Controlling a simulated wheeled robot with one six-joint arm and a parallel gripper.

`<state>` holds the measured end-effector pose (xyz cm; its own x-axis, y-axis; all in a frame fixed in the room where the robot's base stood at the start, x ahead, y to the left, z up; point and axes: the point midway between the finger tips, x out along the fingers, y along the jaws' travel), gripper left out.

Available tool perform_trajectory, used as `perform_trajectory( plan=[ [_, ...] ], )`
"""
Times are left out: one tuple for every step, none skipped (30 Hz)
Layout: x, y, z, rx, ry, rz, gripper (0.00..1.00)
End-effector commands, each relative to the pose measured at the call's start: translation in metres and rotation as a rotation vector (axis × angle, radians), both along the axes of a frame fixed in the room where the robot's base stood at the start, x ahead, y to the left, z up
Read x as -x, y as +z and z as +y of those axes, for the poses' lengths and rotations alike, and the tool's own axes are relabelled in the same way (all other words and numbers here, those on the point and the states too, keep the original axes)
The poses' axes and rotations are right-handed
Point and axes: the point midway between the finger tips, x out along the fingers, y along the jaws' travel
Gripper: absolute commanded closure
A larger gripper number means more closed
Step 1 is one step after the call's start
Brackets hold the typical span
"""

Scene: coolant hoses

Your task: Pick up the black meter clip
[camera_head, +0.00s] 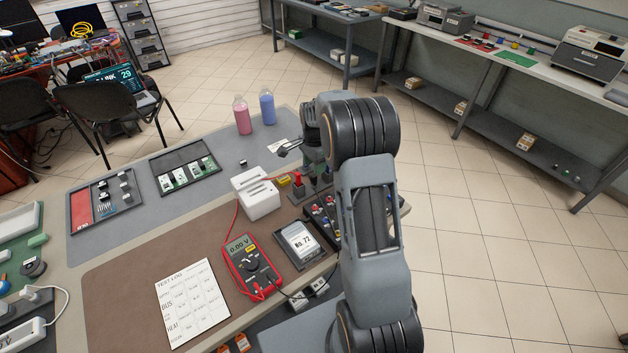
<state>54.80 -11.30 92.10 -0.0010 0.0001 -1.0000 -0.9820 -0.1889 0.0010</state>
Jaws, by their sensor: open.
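A red multimeter (251,266) reading 0.00 V lies on the brown mat. Its red lead runs up past a white two-slot box to a red clip (297,179). A small dark piece (311,186) beside the red clip may be the black meter clip, but it is too small to be sure. The black lead runs right from the meter and passes out of sight behind my arm. My gripper (291,149) is open, above the far part of the bench beyond the white box. It is partly hidden by my wrist, and I see nothing held in it.
The white box (257,196) stands close to the clips. A grey-framed display (298,243) and a panel of coloured knobs (322,213) lie nearer. Pink (242,115) and blue (267,106) bottles stand at the far edge. A test log sheet (192,304) lies left of the meter.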

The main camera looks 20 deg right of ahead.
Motion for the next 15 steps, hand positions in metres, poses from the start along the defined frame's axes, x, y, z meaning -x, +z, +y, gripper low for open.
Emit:
perform_trajectory(
  plan=[
    [0.0, -0.008, 0.0, -0.001, 0.001, 0.002, 0.53],
    [0.0, -0.012, 0.0, 0.0, 0.001, 0.003, 0.53],
    [0.0, -0.016, 0.0, -0.001, 0.001, 0.002, 0.53],
    [0.0, -0.018, 0.0, 0.0, 0.001, 0.001, 0.53],
    [0.0, -0.021, 0.0, 0.0, 0.002, 0.001, 0.53],
    [0.0, -0.023, 0.0, 0.0, 0.002, 0.001, 0.53],
    [0.0, -0.025, 0.0, 0.0, 0.002, 0.001, 0.53],
    [0.0, -0.026, 0.001, 0.0, 0.002, 0.0, 0.53],
    [0.0, -0.027, 0.001, 0.0, 0.002, 0.0, 0.53],
    [0.0, -0.028, 0.001, 0.0, 0.002, 0.0, 0.53],
    [0.0, -0.03, 0.001, 0.0, 0.002, 0.0, 0.53],
    [0.0, -0.034, 0.001, -0.001, 0.003, 0.002, 0.53],
    [0.001, -0.037, 0.001, -0.001, 0.003, 0.002, 0.53],
    [0.001, -0.041, 0.002, 0.0, 0.003, 0.003, 0.53],
    [0.001, -0.047, 0.002, -0.001, 0.003, 0.004, 0.53]
  ],
)
